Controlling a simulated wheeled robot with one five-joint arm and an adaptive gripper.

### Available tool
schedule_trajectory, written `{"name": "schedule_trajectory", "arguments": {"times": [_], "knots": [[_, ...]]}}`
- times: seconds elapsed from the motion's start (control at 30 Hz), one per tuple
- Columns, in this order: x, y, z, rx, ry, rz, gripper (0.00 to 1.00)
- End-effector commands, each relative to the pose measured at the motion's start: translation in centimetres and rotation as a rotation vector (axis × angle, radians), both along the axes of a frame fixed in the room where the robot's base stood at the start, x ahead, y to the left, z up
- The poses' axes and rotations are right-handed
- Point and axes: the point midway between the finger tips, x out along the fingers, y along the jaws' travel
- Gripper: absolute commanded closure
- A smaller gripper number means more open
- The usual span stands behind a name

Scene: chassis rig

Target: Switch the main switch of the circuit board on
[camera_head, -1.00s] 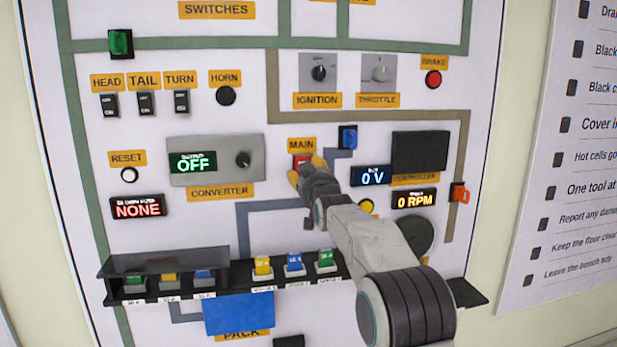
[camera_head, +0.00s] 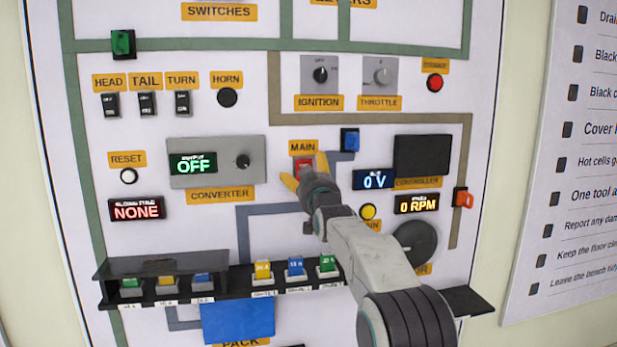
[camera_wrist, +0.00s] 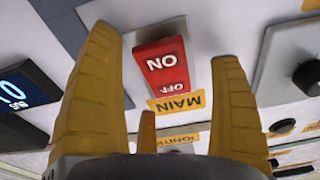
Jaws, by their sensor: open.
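The main switch (camera_head: 304,166) is a red rocker in a light grey frame, under an orange MAIN label (camera_head: 303,147) on the board. In the wrist view it shows upside down as a red rocker (camera_wrist: 162,66) lettered ON and OFF; I cannot tell surely which end is pressed in. My gripper (camera_head: 302,169) is in front of the switch, with its yellow fingers spread and partly hiding it. In the wrist view the open, empty gripper (camera_wrist: 166,45) has one long finger on each side of the switch, apart from it.
A blue part (camera_head: 349,139) juts out right of the switch. The voltage display (camera_head: 373,179) reads 0 V, and the converter (camera_head: 217,161) reads OFF. Below, a black shelf (camera_head: 222,284) carries coloured blocks. A yellow button (camera_head: 368,211) is close to my arm.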

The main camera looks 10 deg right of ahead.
Motion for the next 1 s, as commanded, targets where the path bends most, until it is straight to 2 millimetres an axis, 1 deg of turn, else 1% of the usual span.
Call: {"name": "schedule_trajectory", "arguments": {"times": [0.27,0.47,0.67,1.0], "knots": [[-0.1,-0.1,-0.2,-0.001,0.003,-0.001,0.15],[-0.9,-0.1,-0.2,-0.001,0.004,-0.001,0.15],[-2.8,0.0,-0.5,-0.001,0.005,-0.001,0.15],[-7.1,0.1,-0.9,-0.001,0.002,0.0,0.15]]}}
